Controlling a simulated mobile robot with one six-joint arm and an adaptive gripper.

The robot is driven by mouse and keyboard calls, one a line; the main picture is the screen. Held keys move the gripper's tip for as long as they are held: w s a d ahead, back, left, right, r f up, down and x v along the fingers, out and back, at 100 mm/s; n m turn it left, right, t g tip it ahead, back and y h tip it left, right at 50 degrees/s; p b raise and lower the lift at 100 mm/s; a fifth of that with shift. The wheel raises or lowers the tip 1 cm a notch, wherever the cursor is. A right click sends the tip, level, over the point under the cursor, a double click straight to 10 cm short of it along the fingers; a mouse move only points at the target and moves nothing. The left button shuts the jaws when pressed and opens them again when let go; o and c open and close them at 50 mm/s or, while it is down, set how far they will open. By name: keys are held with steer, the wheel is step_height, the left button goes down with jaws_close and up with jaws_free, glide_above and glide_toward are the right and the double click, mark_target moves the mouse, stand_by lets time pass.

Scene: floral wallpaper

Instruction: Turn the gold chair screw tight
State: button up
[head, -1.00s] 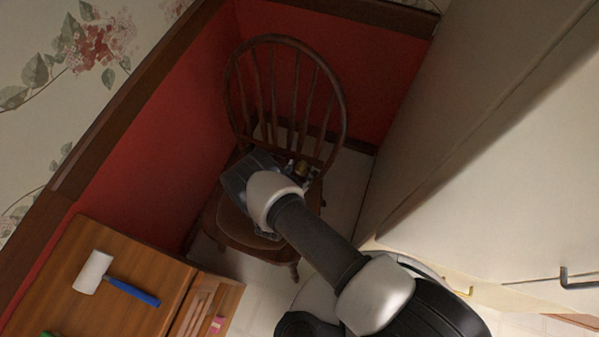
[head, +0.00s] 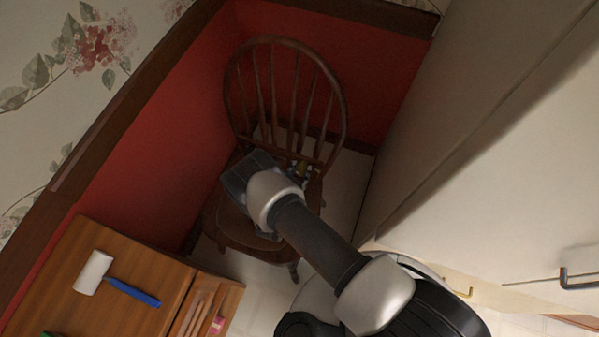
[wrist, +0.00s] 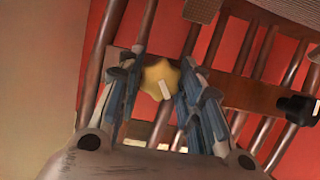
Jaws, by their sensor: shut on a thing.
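The brown wooden chair (head: 285,48) stands in the red-walled corner, its spindled back to the rear. The gold chair screw (wrist: 160,78) has a lobed, star-like head and sits between the fingers of my gripper (wrist: 160,92) in the wrist view. My gripper is shut on the screw, a finger on each side of its head. The screw's shaft is hidden.
A wooden cabinet top (head: 60,300) at lower left holds a white-headed mallet (head: 93,272) with a blue handle. A large pale cabinet (head: 500,170) closes off the right side. A dark fitting (wrist: 297,108) shows near the chair spindles in the wrist view.

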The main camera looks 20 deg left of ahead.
steer(key=shift+d+m+y+p, duration=0.1)
steer(key=shift+m+y+p, duration=0.35)
steer(key=shift+m+y, duration=1.15)
steer(key=shift+m, duration=0.7)
steer(key=shift+t, duration=0.3)
steer(key=o, duration=1.1)
steer(key=shift+c, duration=0.2)
